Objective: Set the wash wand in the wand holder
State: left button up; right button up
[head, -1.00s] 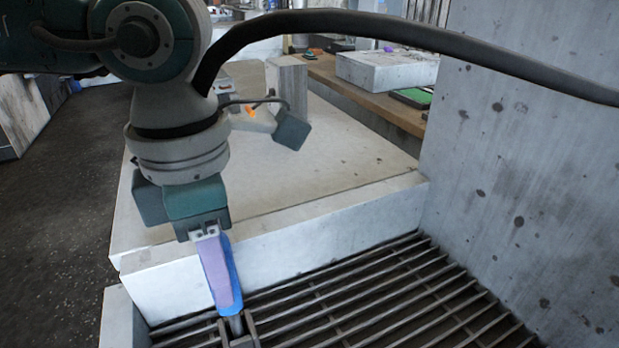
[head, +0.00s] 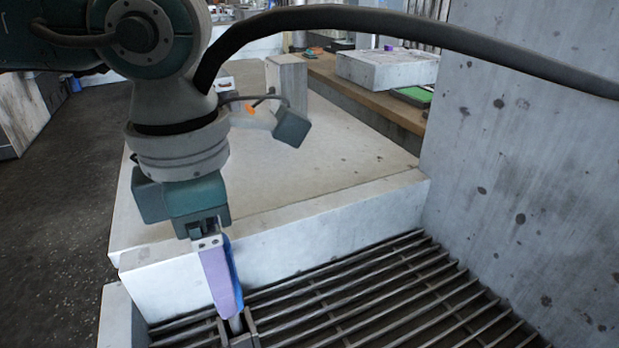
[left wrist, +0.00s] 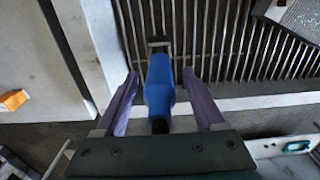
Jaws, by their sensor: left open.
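The blue wash wand (left wrist: 160,88) stands between the two purple fingers of my left gripper (left wrist: 160,74) in the left wrist view. Gaps show on both sides of the wand, so the gripper is open around it. In the head view the near finger of my left gripper (head: 231,308) hides most of the wand (head: 235,268), leaving a blue strip. The wand's grey lower end goes down into the dark forked wand holder (head: 240,335) at the grating; the holder also shows in the left wrist view (left wrist: 159,43). The seating depth cannot be told. My right gripper is not in view.
A dark slatted grating (head: 370,290) lies around the holder. A pale concrete ledge (head: 300,228) runs behind it, and a tall concrete wall (head: 530,190) stands at the right. A grey block (head: 287,82) stands on the slab behind.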

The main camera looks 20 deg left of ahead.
pick_arm(q)
jog(key=shift+r, duration=0.1)
notch_tip(320, 180, up, 10)
jog(key=shift+f, duration=0.1)
dwell(0.3)
